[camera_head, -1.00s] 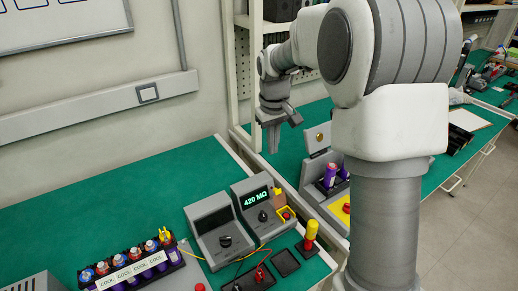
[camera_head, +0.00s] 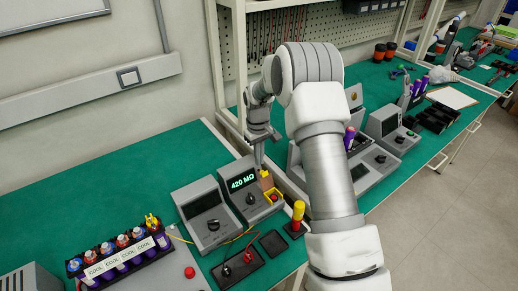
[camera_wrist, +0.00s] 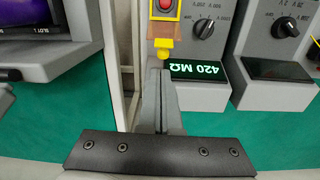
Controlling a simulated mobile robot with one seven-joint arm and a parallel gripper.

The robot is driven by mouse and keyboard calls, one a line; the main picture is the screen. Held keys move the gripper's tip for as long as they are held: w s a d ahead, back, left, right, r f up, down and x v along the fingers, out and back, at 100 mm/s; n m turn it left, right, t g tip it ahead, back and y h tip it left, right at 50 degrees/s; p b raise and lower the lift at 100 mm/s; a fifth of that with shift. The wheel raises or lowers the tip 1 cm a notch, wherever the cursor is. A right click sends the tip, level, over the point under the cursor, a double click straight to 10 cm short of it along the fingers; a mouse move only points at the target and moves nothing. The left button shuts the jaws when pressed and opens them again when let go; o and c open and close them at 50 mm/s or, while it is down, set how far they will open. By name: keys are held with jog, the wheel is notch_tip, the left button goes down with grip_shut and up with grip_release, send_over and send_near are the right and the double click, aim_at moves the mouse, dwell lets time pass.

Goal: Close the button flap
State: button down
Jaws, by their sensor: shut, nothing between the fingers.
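The button flap (camera_head: 266,181) is an amber panel standing raised at the back of a yellow button box (camera_head: 275,201) with a red button. In the wrist view the flap (camera_wrist: 159,30) shows with a yellow tab (camera_wrist: 163,51) at its near end, and the red button (camera_wrist: 166,5) is uncovered beyond it. My gripper (camera_head: 259,165) is shut and empty, pointing down close behind the flap. In the wrist view its fingertips (camera_wrist: 160,70) lie just below the tab; I cannot tell whether they touch it.
The meter reading 420 MΩ (camera_head: 242,183) stands left of the button box, with a second grey meter (camera_head: 203,214) beside it. A yellow-and-red post (camera_head: 297,216) and black trays (camera_head: 272,243) are in front. A shelf upright (camera_head: 217,70) stands behind my arm.

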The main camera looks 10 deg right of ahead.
aim_at(265, 180)
jog(key=shift+f, duration=1.65)
jog(key=shift+r, duration=0.1)
jog(key=shift+s+d+t+b, duration=0.1)
jog(key=shift+s+t+b, duration=0.2)
jog(key=shift+b, duration=0.1)
